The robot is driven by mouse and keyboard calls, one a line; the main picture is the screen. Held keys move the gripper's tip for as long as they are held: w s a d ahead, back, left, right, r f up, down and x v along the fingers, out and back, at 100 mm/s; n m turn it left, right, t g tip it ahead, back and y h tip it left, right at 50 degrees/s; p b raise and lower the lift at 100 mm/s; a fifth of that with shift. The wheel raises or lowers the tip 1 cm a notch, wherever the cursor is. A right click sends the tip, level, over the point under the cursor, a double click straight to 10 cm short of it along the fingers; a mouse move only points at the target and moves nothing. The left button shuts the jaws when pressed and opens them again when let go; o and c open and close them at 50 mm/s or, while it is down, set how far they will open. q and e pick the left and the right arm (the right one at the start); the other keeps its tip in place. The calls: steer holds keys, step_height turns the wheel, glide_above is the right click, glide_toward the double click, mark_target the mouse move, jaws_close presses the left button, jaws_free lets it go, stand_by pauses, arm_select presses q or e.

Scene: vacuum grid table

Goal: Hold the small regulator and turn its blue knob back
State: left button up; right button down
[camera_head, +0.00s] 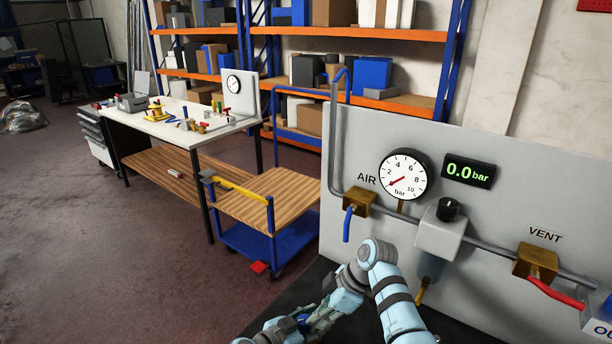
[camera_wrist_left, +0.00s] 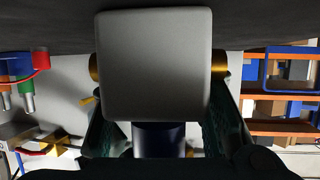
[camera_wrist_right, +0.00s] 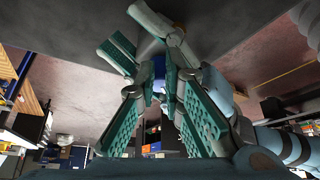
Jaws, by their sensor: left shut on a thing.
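The small regulator, a grey block (camera_wrist_left: 155,65) with brass ports on both sides, fills the middle of the left wrist view. Its dark blue knob (camera_wrist_left: 165,138) shows below the block. My left gripper (camera_wrist_left: 163,120) is shut on the regulator, with teal fingers on either side. In the right wrist view, the teal fingers of my right gripper (camera_wrist_right: 157,82) converge on both sides of the blue knob (camera_wrist_right: 158,87). Whether they touch it is unclear. In the head view, my right gripper (camera_head: 312,318) is low at the centre, and the regulator body is mostly hidden.
A grey panel (camera_head: 360,240) stands on the right with a gauge (camera_head: 403,175), a 0.0 bar display (camera_head: 469,171), a black-knobbed regulator (camera_head: 440,232) and a red vent lever (camera_head: 556,292). A wood-topped cart (camera_head: 268,193) and a workbench (camera_head: 175,128) stand further back.

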steer(key=shift+w+a+f, duration=0.1)
steer(key=shift+w+f, duration=0.05)
steer(key=shift+w, duration=0.1)
stand_by(0.4)
step_height(320, 180, up, 6)
steer(key=d, duration=0.1)
stand_by(0.5)
step_height(320, 180, down, 6)
steer(key=s, duration=0.1)
steer(key=shift+s, duration=0.35)
